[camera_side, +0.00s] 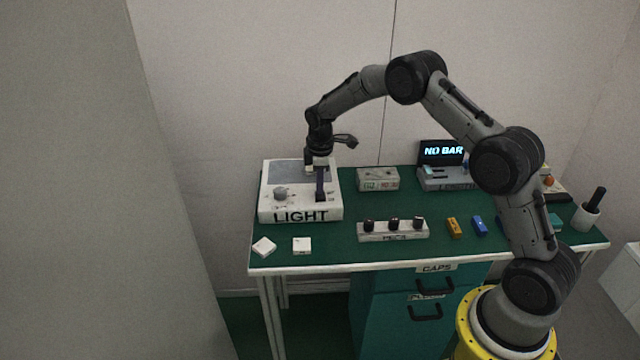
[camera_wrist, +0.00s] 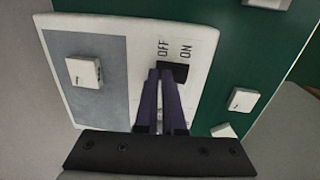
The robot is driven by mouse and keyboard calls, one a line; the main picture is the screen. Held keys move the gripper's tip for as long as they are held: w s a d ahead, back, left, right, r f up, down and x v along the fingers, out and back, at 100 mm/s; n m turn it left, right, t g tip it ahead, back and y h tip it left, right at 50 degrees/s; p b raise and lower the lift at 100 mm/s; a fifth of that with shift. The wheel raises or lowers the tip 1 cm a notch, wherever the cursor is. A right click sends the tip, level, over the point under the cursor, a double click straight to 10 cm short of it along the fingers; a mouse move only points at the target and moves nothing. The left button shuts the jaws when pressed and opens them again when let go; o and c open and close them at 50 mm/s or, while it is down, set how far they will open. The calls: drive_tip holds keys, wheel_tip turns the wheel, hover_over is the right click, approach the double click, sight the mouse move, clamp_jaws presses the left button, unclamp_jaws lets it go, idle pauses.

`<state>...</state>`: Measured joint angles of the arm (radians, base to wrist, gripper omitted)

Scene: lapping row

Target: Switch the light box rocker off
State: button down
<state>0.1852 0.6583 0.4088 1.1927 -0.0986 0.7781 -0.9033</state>
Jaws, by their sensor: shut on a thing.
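The white light box (camera_side: 270,207) stands at the left end of the green table, with LIGHT on its front. Its black rocker (camera_wrist: 181,72) shows in the wrist view beside the printed words OFF and ON; part of it is hidden by my fingers. My gripper (camera_side: 320,196) points down at the rocker from above. In the wrist view my gripper's (camera_wrist: 166,72) two purple fingers come together at the rocker's OFF side and are shut on it. Which way the rocker is tilted cannot be told.
A white tile (camera_wrist: 83,71) lies on the box's grey panel, and a grey knob (camera_side: 281,193) stands near its front left. Two white tiles (camera_side: 264,246) (camera_side: 302,245) lie in front of the box. A block with black knobs (camera_side: 393,232) stands to the right.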

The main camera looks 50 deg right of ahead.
drive_tip(key=shift+s+a+f, duration=0.1)
drive_tip(key=shift+s+f, duration=0.1)
drive_tip(key=shift+f, duration=0.2)
drive_tip(key=shift+s+a, duration=0.6)
drive_tip(key=shift+s, duration=0.05)
drive_tip(key=shift+r, duration=0.15)
wheel_tip(320, 180, up, 14)
drive_tip(key=a, duration=0.1)
drive_tip(key=shift+s, duration=0.4)
drive_tip(key=shift+r, duration=0.1)
drive_tip(key=shift+a, duration=0.1)
